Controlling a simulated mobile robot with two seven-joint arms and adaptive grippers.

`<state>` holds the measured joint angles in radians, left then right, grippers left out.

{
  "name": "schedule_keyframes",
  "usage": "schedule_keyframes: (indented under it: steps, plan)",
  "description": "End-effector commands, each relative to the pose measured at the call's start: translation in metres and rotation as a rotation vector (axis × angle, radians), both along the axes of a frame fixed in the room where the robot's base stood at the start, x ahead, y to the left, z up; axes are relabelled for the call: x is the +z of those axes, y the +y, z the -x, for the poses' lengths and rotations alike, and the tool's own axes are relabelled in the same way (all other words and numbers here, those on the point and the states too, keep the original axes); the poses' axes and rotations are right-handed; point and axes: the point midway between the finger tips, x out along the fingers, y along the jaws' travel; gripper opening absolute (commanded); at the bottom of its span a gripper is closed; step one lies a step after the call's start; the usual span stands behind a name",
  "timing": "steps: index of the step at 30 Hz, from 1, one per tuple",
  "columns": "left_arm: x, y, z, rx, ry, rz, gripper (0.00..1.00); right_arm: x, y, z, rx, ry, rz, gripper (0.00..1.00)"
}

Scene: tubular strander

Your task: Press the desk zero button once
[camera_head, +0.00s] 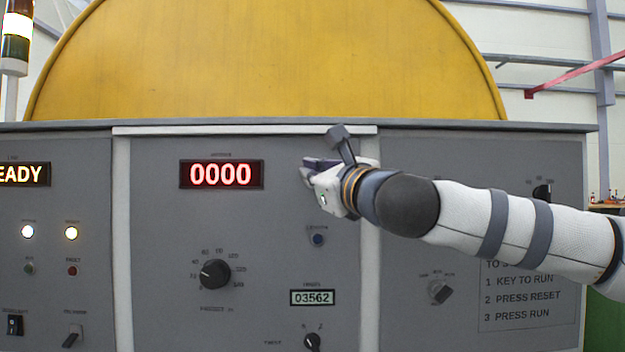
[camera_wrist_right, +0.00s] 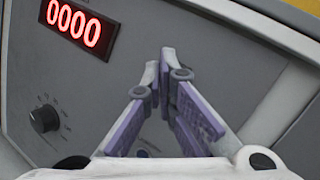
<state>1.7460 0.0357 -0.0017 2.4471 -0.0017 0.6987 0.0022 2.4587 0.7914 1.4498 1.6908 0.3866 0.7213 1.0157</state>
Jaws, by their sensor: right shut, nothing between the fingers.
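A bit of blue, probably the button (camera_wrist_right: 143,153), shows low between the finger links. My left gripper is not in view.
A black rotary knob (camera_head: 215,274) sits under the display, with a green 03562 counter (camera_head: 312,298) and small knob (camera_head: 312,342) lower right. A key switch (camera_head: 440,291) is on the right panel. A raised strip (camera_head: 369,270) runs beside the middle panel.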

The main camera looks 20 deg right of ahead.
Motion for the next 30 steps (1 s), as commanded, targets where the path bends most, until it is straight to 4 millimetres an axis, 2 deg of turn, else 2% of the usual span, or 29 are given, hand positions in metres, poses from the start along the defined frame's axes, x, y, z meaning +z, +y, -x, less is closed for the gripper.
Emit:
schedule_keyframes:
  steps: [10, 24, 30]
  plan:
    - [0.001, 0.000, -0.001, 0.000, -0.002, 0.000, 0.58, 0.001, 0.001, 0.004, 0.000, 0.000, 0.001, 0.00]
    - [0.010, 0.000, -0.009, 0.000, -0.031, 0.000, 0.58, 0.003, 0.013, 0.048, -0.001, -0.004, 0.000, 0.00]
    - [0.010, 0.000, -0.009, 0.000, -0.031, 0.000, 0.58, 0.000, 0.014, 0.051, 0.000, -0.001, 0.000, 0.00]
